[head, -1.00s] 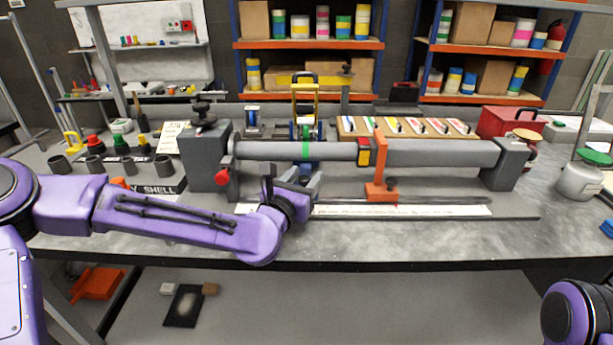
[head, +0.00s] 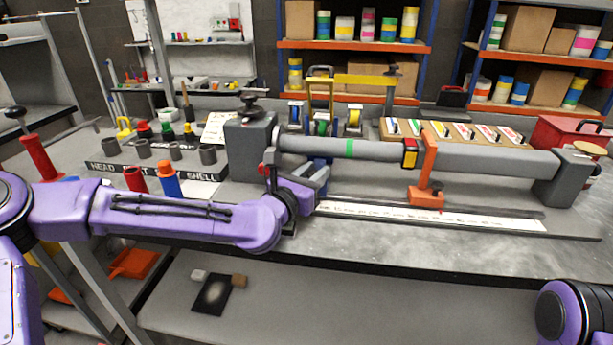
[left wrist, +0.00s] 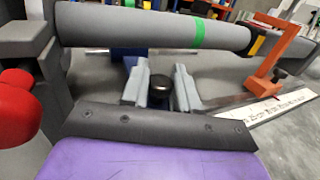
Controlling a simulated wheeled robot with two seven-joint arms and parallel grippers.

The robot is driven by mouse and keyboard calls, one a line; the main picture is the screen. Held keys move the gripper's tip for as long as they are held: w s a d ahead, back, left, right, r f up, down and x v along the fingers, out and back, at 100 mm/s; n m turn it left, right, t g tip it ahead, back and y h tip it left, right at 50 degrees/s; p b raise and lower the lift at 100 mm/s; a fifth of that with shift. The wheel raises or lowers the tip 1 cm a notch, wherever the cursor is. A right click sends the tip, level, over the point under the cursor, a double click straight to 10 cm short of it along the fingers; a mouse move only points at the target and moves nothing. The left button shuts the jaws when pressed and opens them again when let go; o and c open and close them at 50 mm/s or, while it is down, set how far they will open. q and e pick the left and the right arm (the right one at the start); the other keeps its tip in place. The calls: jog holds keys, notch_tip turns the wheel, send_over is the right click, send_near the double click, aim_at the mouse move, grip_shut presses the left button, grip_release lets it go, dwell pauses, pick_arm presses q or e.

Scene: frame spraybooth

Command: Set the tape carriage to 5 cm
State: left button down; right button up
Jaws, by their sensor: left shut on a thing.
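The tape carriage (head: 319,163), with a blue body and a yellow frame behind the tube, stands left of the green band. Its blue part also shows under the tube in the left wrist view (left wrist: 130,62). My left gripper (head: 316,180) is below the tube at the carriage's front. In the left wrist view its grey fingers (left wrist: 160,92) are shut on a black knob (left wrist: 161,86). A white scale strip (head: 430,215) runs along the bench to the right; its numbers are too small to read. My right gripper is out of view.
The grey tube (head: 480,158) spans between two end blocks. An orange stop (head: 427,170) stands right of the carriage. A red knob (left wrist: 18,105) is close left of my gripper. Cups and a blue-orange bottle (head: 168,180) stand left. The bench front right is clear.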

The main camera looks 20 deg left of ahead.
pick_arm(q)
jog(key=shift+d, duration=0.2)
jog(key=c, duration=0.9)
grip_release()
jog(key=shift+a, duration=0.1)
jog(key=shift+r, duration=0.45)
jog(key=s+d+r, duration=0.1)
jog(key=s+r, duration=0.3)
jog(key=s+d+r, duration=0.1)
jog(key=s+r, duration=0.3)
jog(key=s, duration=0.1)
jog(key=s+d+r+p, duration=0.1)
jog(key=s+r, duration=0.3)
jog(key=shift+s, duration=0.3)
